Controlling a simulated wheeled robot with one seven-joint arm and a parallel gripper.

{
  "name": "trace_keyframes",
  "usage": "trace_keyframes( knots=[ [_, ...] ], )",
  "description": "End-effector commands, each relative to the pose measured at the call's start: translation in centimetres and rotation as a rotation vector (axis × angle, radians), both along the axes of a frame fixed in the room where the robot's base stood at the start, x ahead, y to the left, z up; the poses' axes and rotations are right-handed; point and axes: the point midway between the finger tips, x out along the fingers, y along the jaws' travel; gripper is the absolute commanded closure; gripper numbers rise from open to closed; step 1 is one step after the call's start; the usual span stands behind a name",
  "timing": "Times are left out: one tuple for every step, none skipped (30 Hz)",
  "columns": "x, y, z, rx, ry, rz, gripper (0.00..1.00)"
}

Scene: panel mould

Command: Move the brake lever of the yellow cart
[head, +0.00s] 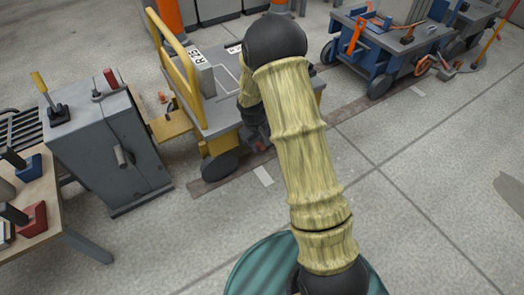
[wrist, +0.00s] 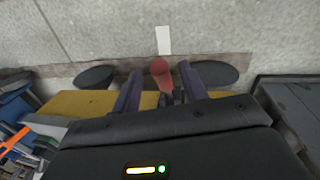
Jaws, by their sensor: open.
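The yellow cart (head: 212,112) has a grey deck and a yellow rail, and stands beyond my arm in the head view. Its yellow side (wrist: 75,103) also shows in the wrist view. A lever with a red rounded grip (wrist: 160,73), which looks like the brake lever, stands between the fingers of my gripper (wrist: 161,80) in the wrist view. The fingers are open, one on each side of it; I cannot tell whether either touches it. In the head view my arm hides most of my gripper and the lever.
A grey cabinet (head: 113,150) with a yellow-handled lever (head: 41,88) and a red-handled lever (head: 110,80) stands left of the cart. A workbench (head: 36,212) is at lower left. A blue cart (head: 385,50) stands at upper right. The floor at right is clear.

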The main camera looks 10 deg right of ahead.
Motion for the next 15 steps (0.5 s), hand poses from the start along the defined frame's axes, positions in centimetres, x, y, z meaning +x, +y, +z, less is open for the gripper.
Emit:
trace_keyframes(
  knots=[
    [0.0,-0.2,-1.3,0.000,0.001,-0.001,0.57],
    [0.1,-0.2,-1.7,0.000,0.001,-0.001,0.57],
    [0.1,-0.3,-2.1,0.000,0.001,-0.001,0.57],
    [0.1,-0.3,-2.4,0.001,0.001,-0.001,0.57],
    [0.1,-0.4,-2.6,0.001,0.001,0.000,0.57],
    [0.2,-0.4,-2.8,0.001,0.000,0.000,0.57],
    [0.2,-0.4,-2.9,0.000,0.000,0.000,0.57],
    [0.2,-0.4,-2.9,0.000,0.000,0.000,0.57],
    [0.2,-0.4,-3.0,0.000,-0.001,0.000,0.57],
    [0.2,-0.4,-2.9,0.000,-0.001,0.000,0.57],
    [0.2,-0.4,-2.9,0.000,-0.001,0.000,0.57],
    [0.2,-0.4,-2.9,0.000,-0.001,0.000,0.57],
    [0.2,-0.4,-2.9,0.000,-0.001,0.000,0.57],
    [0.2,-0.4,-2.9,0.000,-0.001,0.000,0.57],
    [0.2,-0.4,-2.9,0.000,0.000,0.000,0.57]
  ],
)
